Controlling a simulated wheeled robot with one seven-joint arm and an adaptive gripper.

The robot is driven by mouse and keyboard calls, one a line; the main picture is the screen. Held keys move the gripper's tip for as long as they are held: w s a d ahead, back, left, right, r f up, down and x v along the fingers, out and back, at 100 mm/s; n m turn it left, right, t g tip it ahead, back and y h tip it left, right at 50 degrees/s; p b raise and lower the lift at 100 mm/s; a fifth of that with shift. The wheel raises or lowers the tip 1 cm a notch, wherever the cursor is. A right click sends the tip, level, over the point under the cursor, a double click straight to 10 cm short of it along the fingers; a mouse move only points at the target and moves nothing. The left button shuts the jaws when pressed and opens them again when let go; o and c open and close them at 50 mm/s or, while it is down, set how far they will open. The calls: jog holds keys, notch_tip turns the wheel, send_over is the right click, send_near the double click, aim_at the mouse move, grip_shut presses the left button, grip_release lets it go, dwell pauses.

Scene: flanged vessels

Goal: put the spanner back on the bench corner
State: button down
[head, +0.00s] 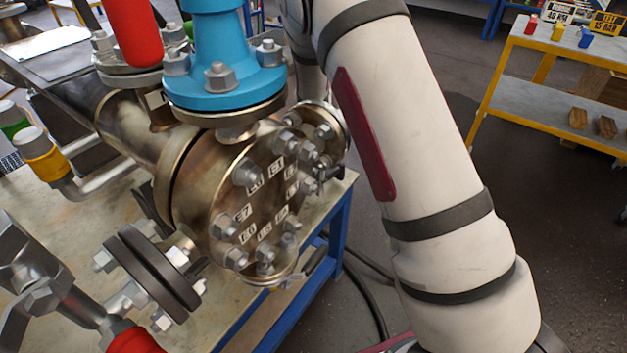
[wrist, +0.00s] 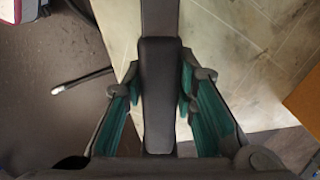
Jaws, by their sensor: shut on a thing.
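My gripper (wrist: 158,82) shows in the wrist view, its teal-padded fingers on either side of a dark grey bar, which I take to be the spanner (wrist: 160,100). The bar runs up and down the picture, and its far end leaves the top edge. Its jaw ends cannot be made out. Below it lie a pale, scratched bench top and dark floor. In the head view the bench (head: 225,318) has a pale top and a blue frame, and its right corner shows beside the flanged vessel (head: 188,185). Neither gripper nor spanner can be made out there.
The bolted vessel with its blue flanged neck (head: 222,50) fills much of the bench. A second flange (head: 150,268) stands at front left. A yellow-framed shelf unit (head: 545,110) stands at the right. A dark cable (head: 372,290) lies on the floor beside the bench.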

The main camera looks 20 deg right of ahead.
jog(key=shift+f+b, duration=0.3)
jog(key=shift+f, duration=0.2)
dwell(0.3)
jog(key=c, duration=0.7)
grip_release()
jog(key=shift+c, duration=0.2)
jog(key=shift+r, duration=0.15)
jog(key=shift+r+p, duration=2.7)
jog(key=shift+r, duration=0.75)
jog(key=shift+f, duration=0.1)
